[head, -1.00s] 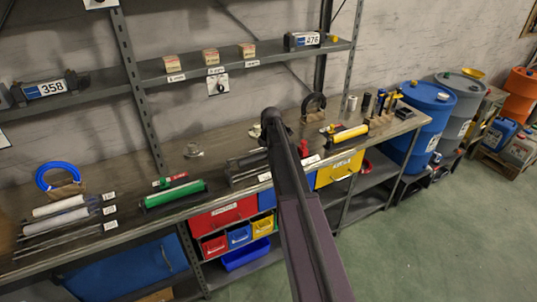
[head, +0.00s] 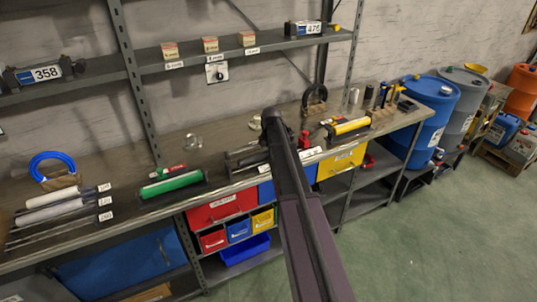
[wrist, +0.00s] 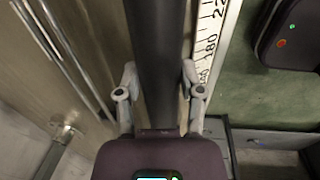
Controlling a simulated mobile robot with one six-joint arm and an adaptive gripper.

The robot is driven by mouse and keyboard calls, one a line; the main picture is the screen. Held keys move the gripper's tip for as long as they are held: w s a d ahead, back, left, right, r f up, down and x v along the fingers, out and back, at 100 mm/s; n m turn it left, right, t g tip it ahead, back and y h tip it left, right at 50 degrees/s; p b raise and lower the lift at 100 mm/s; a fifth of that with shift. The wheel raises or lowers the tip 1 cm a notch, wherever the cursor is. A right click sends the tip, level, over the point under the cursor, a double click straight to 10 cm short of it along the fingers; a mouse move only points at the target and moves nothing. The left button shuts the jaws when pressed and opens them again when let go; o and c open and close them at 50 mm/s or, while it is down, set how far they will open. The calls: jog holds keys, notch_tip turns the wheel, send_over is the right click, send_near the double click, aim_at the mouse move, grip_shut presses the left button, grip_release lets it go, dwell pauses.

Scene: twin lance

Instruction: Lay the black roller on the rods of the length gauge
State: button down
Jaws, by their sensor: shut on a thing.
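The black roller (wrist: 158,50) runs lengthwise up the middle of the wrist view. My gripper (wrist: 158,88) is shut on it, with one finger on each side. Shiny thin rods (wrist: 62,55) lie to the left of the roller, and a white printed scale (wrist: 208,42) lies to its right. Both seem to belong to the length gauge, but the roller hides the space between. I cannot tell whether the roller touches anything below. In the head view my arm covers the gripper; dark bars (head: 245,160) show on the bench left of it.
On the bench (head: 225,150) lie a green roller (head: 172,186), a yellow roller (head: 348,127) and pale rollers (head: 50,205). Drawers and bins (head: 238,232) sit under the bench edge. A shelf (head: 240,55) runs above. A dark device (wrist: 288,35) shows at right in the wrist view.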

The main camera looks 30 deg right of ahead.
jog(key=shift+c, duration=0.7)
grip_release()
jog(key=shift+r, duration=0.2)
notch_tip(320, 180, up, 9)
jog(key=p, duration=0.9)
jog(key=shift+f, duration=0.2)
jog(key=shift+d+r, duration=0.1)
jog(key=shift+d, duration=0.05)
jog(key=shift+d+r+p, duration=0.3)
jog(key=shift+d, duration=0.1)
